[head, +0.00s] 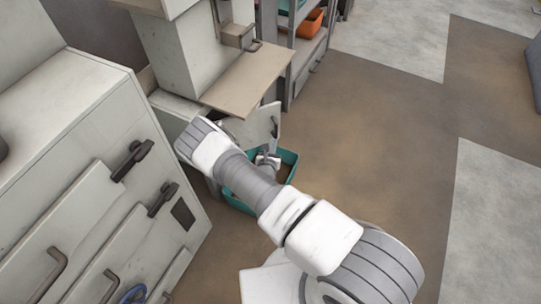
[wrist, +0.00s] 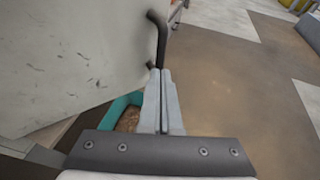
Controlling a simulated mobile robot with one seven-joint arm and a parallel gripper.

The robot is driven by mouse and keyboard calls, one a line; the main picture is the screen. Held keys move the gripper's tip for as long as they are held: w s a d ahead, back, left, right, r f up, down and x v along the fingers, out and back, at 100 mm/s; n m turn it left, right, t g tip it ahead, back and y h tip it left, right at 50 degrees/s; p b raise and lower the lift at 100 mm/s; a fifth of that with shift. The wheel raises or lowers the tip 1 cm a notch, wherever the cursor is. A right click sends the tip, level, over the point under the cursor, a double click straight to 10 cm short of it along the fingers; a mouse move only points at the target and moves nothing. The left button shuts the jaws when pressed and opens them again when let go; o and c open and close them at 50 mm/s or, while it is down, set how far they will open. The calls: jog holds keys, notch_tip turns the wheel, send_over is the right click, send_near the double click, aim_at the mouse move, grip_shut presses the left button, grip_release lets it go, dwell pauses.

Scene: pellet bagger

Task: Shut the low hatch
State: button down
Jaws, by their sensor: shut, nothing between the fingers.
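The low hatch (head: 258,124) is a pale, scuffed panel under the tan shelf of the bagger in the head view. It stands swung out from the machine, open. In the wrist view the hatch (wrist: 70,55) fills the upper left, with its dark bent handle (wrist: 158,40) at its right edge. My gripper (wrist: 161,72) is shut and empty, its fingertips by the lower end of that handle; I cannot tell if they touch. In the head view my gripper (head: 267,158) is small and partly hidden by my arm, just below the hatch.
A teal bin (head: 288,158) with brown contents sits on the floor below the hatch; it also shows in the wrist view (wrist: 118,104). A cabinet (head: 85,150) with handles stands at left. A tan shelf (head: 245,82) juts out above the hatch. Floor at right is clear.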

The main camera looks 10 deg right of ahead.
aim_at(276, 133)
jog(key=shift+w+d+b, duration=0.15)
jog(key=shift+w+d, duration=0.1)
jog(key=shift+w, duration=0.45)
jog(key=shift+w+d+b, duration=0.15)
jog(key=shift+w+d, duration=0.1)
jog(key=shift+w, duration=0.45)
jog(key=shift+w, duration=0.15)
